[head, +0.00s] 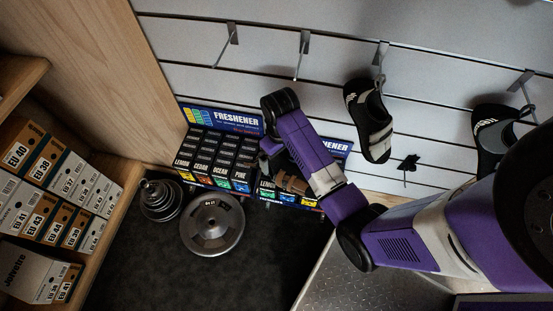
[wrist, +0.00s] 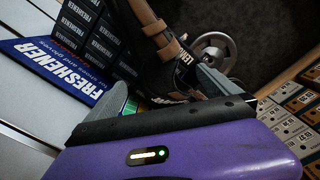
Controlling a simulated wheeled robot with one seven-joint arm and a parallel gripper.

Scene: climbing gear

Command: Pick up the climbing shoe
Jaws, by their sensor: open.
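A dark shoe-like item with brown straps (wrist: 165,45) lies on the freshener boxes in the wrist view, ahead of and partly between my fingers. In the head view its brown part (head: 291,183) shows beside my purple wrist, which hides much of it. My gripper (wrist: 165,90) is open, with one grey finger at each side of the item; I cannot tell whether they touch it. A black and grey climbing shoe (head: 371,125) hangs from a wall hook in the head view. Another dark shoe (head: 492,138) hangs at the right, partly behind my arm.
Freshener boxes (head: 215,157) stand in displays against the slatted wall (head: 270,75). Weight plates (head: 212,224) rest on the dark floor. Shoe boxes (head: 50,190) fill wooden shelves at the left. A metal textured surface (head: 365,285) lies under my arm. Bare hooks stick out of the wall.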

